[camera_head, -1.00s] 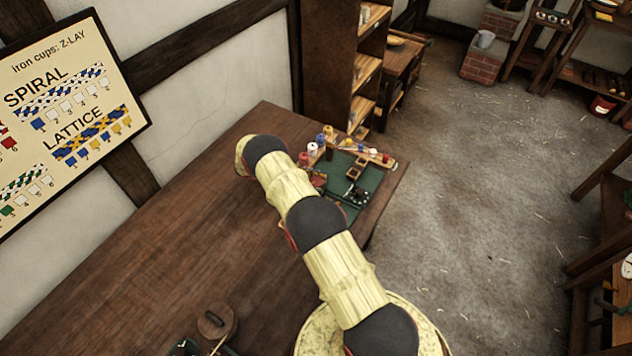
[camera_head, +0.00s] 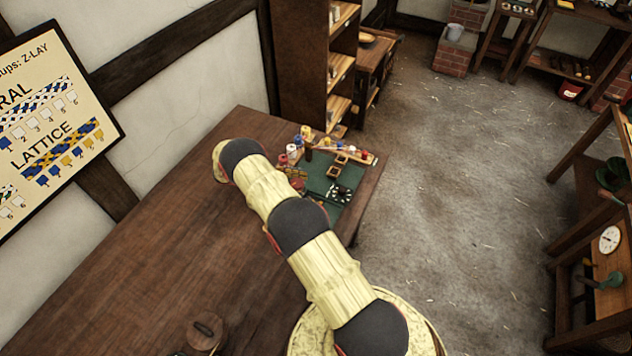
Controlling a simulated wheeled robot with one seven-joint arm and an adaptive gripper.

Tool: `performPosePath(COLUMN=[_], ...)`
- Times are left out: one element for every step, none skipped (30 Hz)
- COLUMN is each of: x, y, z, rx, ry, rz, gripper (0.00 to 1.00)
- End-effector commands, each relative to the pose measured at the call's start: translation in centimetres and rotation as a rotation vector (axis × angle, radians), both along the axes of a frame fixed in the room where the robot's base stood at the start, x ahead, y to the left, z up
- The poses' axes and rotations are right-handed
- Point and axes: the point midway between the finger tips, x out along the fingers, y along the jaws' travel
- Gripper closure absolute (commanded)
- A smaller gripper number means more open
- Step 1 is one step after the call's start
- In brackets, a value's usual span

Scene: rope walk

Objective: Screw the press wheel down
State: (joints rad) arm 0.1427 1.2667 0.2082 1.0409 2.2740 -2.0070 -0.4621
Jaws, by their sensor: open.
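The press wheel cannot be made out for certain in the head view. A dark green item (camera_head: 611,174) stands on the wooden bench at the right edge, too small and cut off to identify. My arm reaches from the bottom centre up and left over the wooden table. Its far end hides my gripper, so I cannot see the fingers or anything between them.
The long wooden table (camera_head: 140,245) fills the left, with a green mat (camera_head: 322,172), spools and small parts at its far end. A round wooden lid (camera_head: 205,333) lies near its front. Shelves (camera_head: 340,60) stand behind. The floor (camera_head: 470,190) right of the table is open.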

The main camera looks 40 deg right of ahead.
Motion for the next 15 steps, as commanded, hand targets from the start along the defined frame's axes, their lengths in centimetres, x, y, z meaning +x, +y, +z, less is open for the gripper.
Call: performPosePath(x=[-0.02, -0.01, 0.01, -0.03, -0.01, -0.04, -0.05, -0.04, -0.04, -0.02, -0.01, -0.03, -0.02, -0.02, 0.0], y=[0.02, 0.02, 0.02, 0.02, 0.02, 0.03, 0.04, 0.03, 0.03, 0.03, 0.03, 0.05, 0.06, 0.07, 0.06], z=[-0.31, -0.34, -0.37, -0.45, -0.46, -0.52, -0.52, -0.52, -0.52, -0.52, -0.5, -0.53, -0.51, -0.52, -0.51], rx=[0.0, 0.0, -0.001, 0.0, 0.0, 0.0, 0.001, 0.001, 0.001, 0.0, 0.0, 0.001, 0.0, 0.0, 0.0], ry=[0.0, 0.0, -0.001, 0.0, 0.0, 0.0, 0.001, 0.001, 0.001, 0.0, 0.0, 0.001, 0.0, 0.0, -0.001], rz=[0.006, 0.01, 0.016, 0.022, 0.027, 0.034, 0.04, 0.046, 0.054, 0.06, 0.066, 0.074, 0.08, 0.087, 0.096], gripper=[0.45, 0.45, 0.45, 0.45, 0.45, 0.45, 0.45, 0.45, 0.45, 0.45, 0.45, 0.45, 0.45, 0.45, 0.45])
